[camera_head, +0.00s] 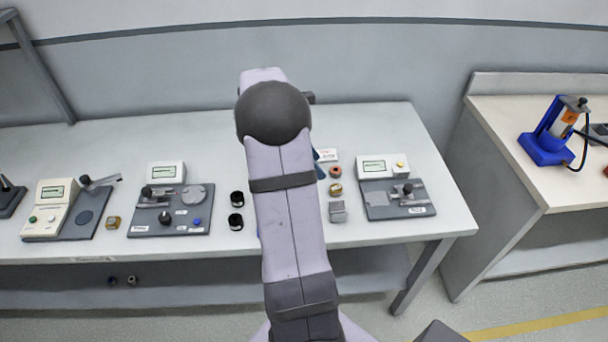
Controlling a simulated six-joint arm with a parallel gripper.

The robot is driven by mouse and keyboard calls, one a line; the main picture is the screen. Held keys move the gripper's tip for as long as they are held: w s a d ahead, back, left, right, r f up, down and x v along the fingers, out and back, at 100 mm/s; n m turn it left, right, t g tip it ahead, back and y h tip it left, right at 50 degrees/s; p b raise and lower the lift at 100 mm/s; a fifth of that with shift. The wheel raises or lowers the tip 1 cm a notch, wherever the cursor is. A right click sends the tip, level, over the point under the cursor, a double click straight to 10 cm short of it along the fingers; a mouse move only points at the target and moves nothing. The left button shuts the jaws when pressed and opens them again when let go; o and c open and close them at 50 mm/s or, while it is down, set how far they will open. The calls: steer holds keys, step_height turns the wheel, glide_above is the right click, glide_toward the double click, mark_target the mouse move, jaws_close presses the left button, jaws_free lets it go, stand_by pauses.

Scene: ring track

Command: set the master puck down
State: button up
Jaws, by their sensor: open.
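I cannot tell which thing is the master puck. To the right of my arm stand a small reddish ring-like piece (335,172), a brass-coloured piece (336,190) and a grey block (338,211). To its left stand two black round pieces, one behind (237,198) and one in front (236,222). A grey disc (193,195) sits on the dark plate of the middle-left station (180,228). My gripper does not show; my arm covers the middle of the bench, and what lies behind it is hidden.
The bench (360,237) also carries a right station with a display (377,168), a left station with a cream display box (47,207) and a small brass block (113,222). A blue press (545,140) stands on the side table (515,165). The front edge strip is mostly clear.

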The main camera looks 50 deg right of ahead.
steer(key=w+a+m+t+y, duration=0.2)
steer(key=a+m+t, duration=0.15)
steer(key=a, duration=1.75)
steer(key=s+a+f+m+y, duration=0.1)
steer(key=s+a+m, duration=0.2)
steer(key=a, duration=0.5)
steer(key=s+a+f+m+y, duration=0.1)
steer(key=s+a+f+m, duration=0.1)
steer(key=s+a, duration=0.3)
steer(key=a+m, duration=0.1)
steer(key=a, duration=0.2)
steer(key=shift+s+a+f+m+y, duration=0.15)
steer(key=shift+s+a+m+y, duration=0.15)
steer(key=shift+s+a+m, duration=0.05)
